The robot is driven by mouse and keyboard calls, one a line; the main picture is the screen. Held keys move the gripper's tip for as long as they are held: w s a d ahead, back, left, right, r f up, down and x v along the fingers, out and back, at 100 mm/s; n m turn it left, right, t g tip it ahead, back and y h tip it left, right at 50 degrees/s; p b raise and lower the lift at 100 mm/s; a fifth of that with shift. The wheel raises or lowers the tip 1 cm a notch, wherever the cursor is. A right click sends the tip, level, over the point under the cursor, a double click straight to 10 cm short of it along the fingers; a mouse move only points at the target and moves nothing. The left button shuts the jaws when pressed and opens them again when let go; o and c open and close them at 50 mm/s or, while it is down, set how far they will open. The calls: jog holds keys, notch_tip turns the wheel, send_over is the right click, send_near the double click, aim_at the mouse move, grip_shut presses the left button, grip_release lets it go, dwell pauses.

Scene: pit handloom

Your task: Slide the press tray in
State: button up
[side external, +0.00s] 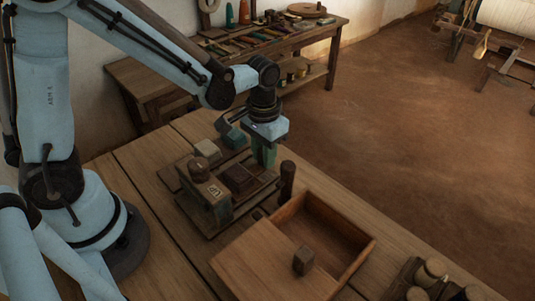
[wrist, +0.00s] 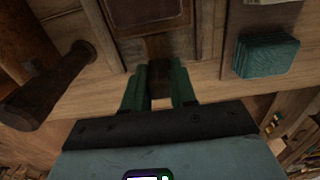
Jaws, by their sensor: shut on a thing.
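The press (side external: 215,215) is a dark wooden frame on the bench, with a front block bearing a pale label. The press tray (side external: 238,180) appears as a dark brown slab between the frame's side rails; it also shows at the top of the wrist view (wrist: 140,14). My gripper (side external: 264,157) points down at the tray's far end. In the wrist view its green fingers (wrist: 159,72) are shut on a narrow dark wooden tab (wrist: 158,48) that extends from the tray. The fingers hide part of the tab.
A dark upright post (side external: 287,180) stands close right of my gripper. A teal block (side external: 235,138) and a pale block (side external: 207,149) lie to its left. A wooden box (side external: 345,222) with a partly open lid and several wooden pieces (side external: 430,280) stand nearer the front.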

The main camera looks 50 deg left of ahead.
aim_at(236, 177)
jog(key=shift+s, duration=3.8)
jog(key=o, duration=0.4)
jog(key=shift+s, duration=0.25)
jog(key=o, duration=0.5)
jog(key=shift+c, duration=0.2)
jog(key=shift+r, duration=0.15)
jog(key=shift+r, duration=3.1)
jog(key=w+a+r+t, duration=0.2)
jog(key=a+r+t, duration=0.3)
jog(key=t, duration=0.2)
jog(key=shift+a, duration=0.25)
